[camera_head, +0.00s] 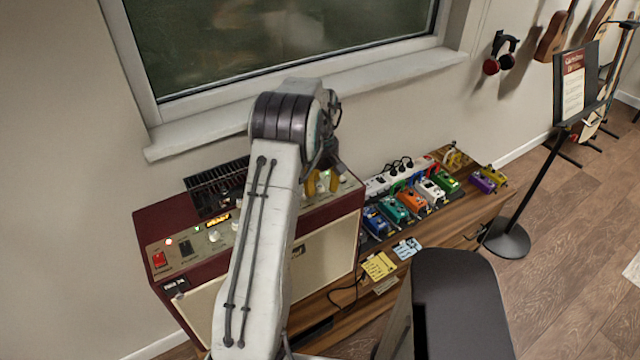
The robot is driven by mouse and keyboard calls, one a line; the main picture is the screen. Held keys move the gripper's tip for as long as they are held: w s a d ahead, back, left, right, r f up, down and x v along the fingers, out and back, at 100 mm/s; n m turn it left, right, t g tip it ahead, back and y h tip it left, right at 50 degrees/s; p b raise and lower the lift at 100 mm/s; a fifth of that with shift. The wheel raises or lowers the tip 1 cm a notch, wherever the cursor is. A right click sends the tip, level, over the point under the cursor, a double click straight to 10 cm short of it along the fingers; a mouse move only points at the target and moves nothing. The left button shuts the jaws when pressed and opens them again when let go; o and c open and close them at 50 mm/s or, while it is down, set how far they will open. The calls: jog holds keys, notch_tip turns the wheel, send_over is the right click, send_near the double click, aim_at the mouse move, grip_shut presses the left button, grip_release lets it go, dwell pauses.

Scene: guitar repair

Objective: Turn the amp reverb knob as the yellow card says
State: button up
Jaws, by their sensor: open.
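The maroon and cream amp (330,240) stands at the lower left below the window. Its top panel carries a red switch, small lights and several pale knobs (214,235); my arm hides part of the row. My gripper (322,183) is open and points down at the right end of the panel, its yellow fingertips on either side of a pale knob. I cannot tell whether they touch it. The knob labels are too small to read, so I cannot tell which is reverb. The yellow card (379,266) lies on the wooden bench right of the amp; its writing is unreadable.
A blue card (407,248) lies beside the yellow one. Several coloured pedals (412,200) and a white power strip (378,184) are on the bench (462,215). A dark-topped seat (460,300) is in front. A music stand (506,238) stands at right. The window sill (200,135) is behind my arm.

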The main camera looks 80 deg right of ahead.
jog(key=shift+f, duration=0.15)
jog(key=shift+c, duration=0.2)
grip_shut()
dwell(0.3)
